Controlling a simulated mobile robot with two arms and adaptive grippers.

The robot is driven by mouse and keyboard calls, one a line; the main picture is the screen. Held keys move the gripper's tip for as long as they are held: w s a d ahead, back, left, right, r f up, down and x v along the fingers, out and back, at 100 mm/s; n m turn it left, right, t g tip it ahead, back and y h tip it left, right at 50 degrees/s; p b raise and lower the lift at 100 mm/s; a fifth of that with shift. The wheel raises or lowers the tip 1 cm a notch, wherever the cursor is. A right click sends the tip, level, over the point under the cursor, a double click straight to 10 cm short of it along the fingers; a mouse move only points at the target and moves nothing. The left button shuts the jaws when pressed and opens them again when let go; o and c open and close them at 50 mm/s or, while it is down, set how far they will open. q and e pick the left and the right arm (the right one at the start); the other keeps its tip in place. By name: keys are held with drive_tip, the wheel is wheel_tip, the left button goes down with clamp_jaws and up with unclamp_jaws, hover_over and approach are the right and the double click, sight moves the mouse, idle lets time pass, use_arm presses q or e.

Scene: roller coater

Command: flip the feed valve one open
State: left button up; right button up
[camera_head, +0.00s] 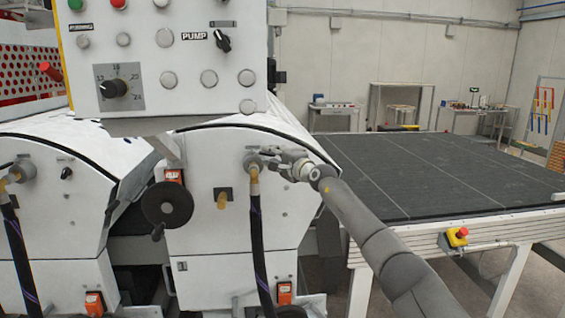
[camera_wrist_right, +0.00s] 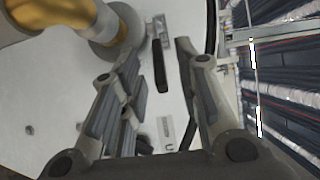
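The feed valve (camera_head: 254,163) is a grey and brass fitting on the white front of the machine unit marked 1, with a dark hose below it. My right gripper (camera_head: 268,155) is at this valve, coming from the right, and partly covers it. In the right wrist view the brass and grey valve body (camera_wrist_right: 105,28) is at the upper left. A narrow black lever (camera_wrist_right: 160,68) lies between the fingertips of my right gripper (camera_wrist_right: 157,58). The fingers are apart, with gaps on both sides of the lever. My left gripper is not in view.
A control panel (camera_head: 205,45) with knobs overhangs the unit. A black handwheel (camera_head: 167,204) and a brass stub (camera_head: 222,200) sit left of the valve. A second valve (camera_head: 20,172) is on the left unit. A dark table (camera_head: 450,170) with an emergency stop (camera_head: 457,237) stands right.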

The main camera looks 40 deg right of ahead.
drive_tip(key=s, duration=1.1)
drive_tip(key=shift+s, duration=0.35)
